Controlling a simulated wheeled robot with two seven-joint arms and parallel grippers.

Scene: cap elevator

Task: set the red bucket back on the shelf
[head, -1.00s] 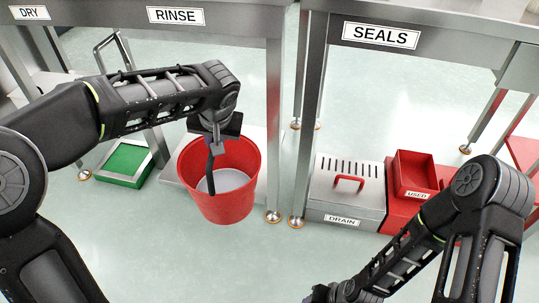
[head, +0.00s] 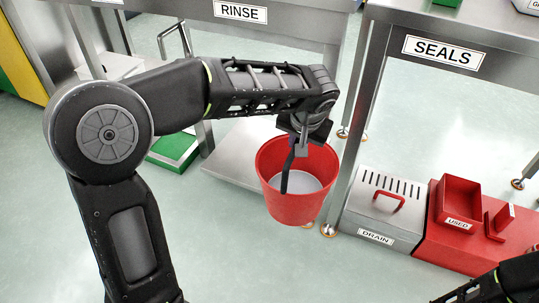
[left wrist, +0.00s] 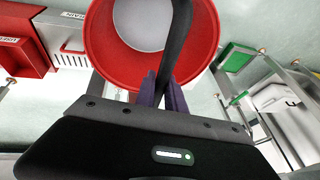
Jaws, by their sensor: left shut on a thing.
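The red bucket (head: 297,208) hangs by its dark handle (head: 288,170) from my left gripper (head: 300,145) in the head view. Its inside shows a pale grey bottom. The left gripper is shut on the handle above the bucket's rim; the left wrist view shows its fingers (left wrist: 162,90) at the handle, with the red bucket (left wrist: 95,40) beyond. The low metal shelf (head: 232,165) under the RINSE table lies behind and left of the bucket. The bucket covers part of the shelf's front right; whether its base touches anything is unclear. My right gripper is out of view.
A table leg with a round foot (head: 328,230) stands just right of the bucket. Beyond it are the grey DRAIN box (head: 380,210) and a red USED tray (head: 461,203). A green-topped tray (head: 175,148) lies left of the shelf. Floor in front is clear.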

